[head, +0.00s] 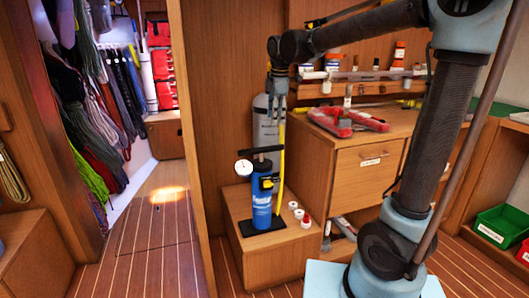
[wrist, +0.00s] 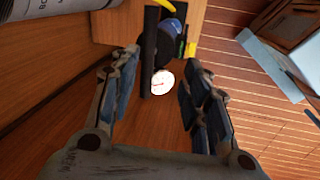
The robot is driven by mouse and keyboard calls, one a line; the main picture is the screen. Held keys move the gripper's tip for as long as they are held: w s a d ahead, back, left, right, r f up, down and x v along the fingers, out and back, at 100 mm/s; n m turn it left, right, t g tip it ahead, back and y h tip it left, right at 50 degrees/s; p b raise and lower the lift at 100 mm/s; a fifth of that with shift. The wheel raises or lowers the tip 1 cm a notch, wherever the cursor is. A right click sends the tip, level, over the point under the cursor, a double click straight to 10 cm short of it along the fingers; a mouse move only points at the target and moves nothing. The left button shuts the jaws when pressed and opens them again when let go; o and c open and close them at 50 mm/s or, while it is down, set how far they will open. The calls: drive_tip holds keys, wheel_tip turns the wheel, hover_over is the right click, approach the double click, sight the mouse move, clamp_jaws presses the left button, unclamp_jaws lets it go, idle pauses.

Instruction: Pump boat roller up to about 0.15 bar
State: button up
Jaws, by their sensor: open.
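The blue hand pump (head: 261,208) stands upright on a black foot plate (head: 250,227) on a low wooden step. Its black handle (head: 263,149) is at the top, with a round white gauge (head: 243,168) at its left. A grey cylinder with lettering (head: 265,128), apparently the boat roller, stands behind the pump; part of it shows in the wrist view (wrist: 60,18). My gripper (head: 273,118) points down above the pump. In the wrist view my open gripper (wrist: 160,65) has the black handle (wrist: 149,45) and gauge (wrist: 162,82) between or beyond its fingers. The gauge reading is too small to tell.
A yellow hose (head: 282,150) runs beside the pump. Small white and red caps (head: 299,214) lie to its right on the step (head: 285,240). A wooden cabinet (head: 365,175) with red tools on top stands right. Open floor (head: 150,240) lies left.

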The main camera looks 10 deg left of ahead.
sight(264, 149)
drive_tip(key=shift+n, duration=0.7)
drive_tip(key=w+a+f, duration=0.1)
drive_tip(key=f, duration=0.4)
drive_tip(key=w+a+f, duration=0.1)
drive_tip(key=a+f, duration=0.1)
drive_tip(key=f, duration=0.4)
drive_tip(key=w+a+f, duration=0.1)
drive_tip(key=a+f, duration=0.1)
drive_tip(key=f, duration=0.3)
drive_tip(key=shift+w+a+f, duration=0.1)
drive_tip(key=shift+a+f, duration=0.05)
drive_tip(key=shift+f, duration=0.25)
clamp_jaws()
